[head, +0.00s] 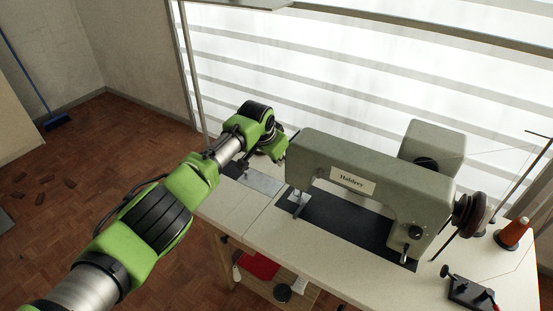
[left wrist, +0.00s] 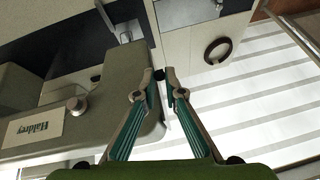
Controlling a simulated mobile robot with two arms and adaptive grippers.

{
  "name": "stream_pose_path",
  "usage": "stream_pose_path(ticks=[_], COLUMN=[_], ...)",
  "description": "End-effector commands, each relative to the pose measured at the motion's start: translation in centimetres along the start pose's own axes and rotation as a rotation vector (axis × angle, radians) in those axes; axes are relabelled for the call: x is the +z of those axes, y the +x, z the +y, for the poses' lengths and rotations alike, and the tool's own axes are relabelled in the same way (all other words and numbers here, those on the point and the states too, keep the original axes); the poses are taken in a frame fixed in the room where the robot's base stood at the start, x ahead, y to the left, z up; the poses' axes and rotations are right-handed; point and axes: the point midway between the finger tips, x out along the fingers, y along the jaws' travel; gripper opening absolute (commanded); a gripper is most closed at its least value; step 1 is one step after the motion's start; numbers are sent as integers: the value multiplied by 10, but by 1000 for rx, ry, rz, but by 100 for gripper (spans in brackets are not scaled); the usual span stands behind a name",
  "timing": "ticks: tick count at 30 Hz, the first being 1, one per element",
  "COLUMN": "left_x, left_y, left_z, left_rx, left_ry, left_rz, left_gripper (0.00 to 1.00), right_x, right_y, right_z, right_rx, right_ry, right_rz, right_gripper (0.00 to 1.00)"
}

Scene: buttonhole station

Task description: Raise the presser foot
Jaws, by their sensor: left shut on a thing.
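The grey-green sewing machine (head: 375,165) stands on a pale table (head: 350,270). Its presser foot (head: 298,197) shows below the left end of the head, over the dark bed; I cannot tell its height above the bed. The foot area also shows in the left wrist view (left wrist: 125,33). My left gripper (left wrist: 160,76) is at the back of the machine head's left end, its fingertips shut on a small black knob (left wrist: 160,73), which seems to be the presser foot lever's end. In the head view the machine head partly hides the fingertips. My right gripper is out of view.
A handwheel (head: 470,214), an orange thread spool (head: 513,232) and a black fixture (head: 469,291) are at the right. A brown ring (left wrist: 218,50) lies on the tabletop near the gripper. A bright window with blinds (head: 350,70) is behind the table.

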Motion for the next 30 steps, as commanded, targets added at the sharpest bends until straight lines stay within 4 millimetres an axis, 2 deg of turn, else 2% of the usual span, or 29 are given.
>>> stream_pose_path(ticks=[5,6,7,8,20,26,30], left_x=[1,1,1,1,0,0,0], left_y=[1,1,1,1,-2,-15,-32], left_z=[0,0,0,0,0,0,0], left_rx=[1,0,0,0,0,1,-1], left_ry=[0,0,0,0,0,1,2], left_rz=[-2,-2,-2,-2,0,2,3], left_gripper=[0,18,25,27,27,27,27], right_x=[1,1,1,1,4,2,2], right_y=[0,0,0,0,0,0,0], right_z=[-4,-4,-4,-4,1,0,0], right_rx=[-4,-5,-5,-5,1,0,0], right_ry=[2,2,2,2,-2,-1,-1], right_rz=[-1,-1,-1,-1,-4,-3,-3], right_gripper=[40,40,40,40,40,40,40])
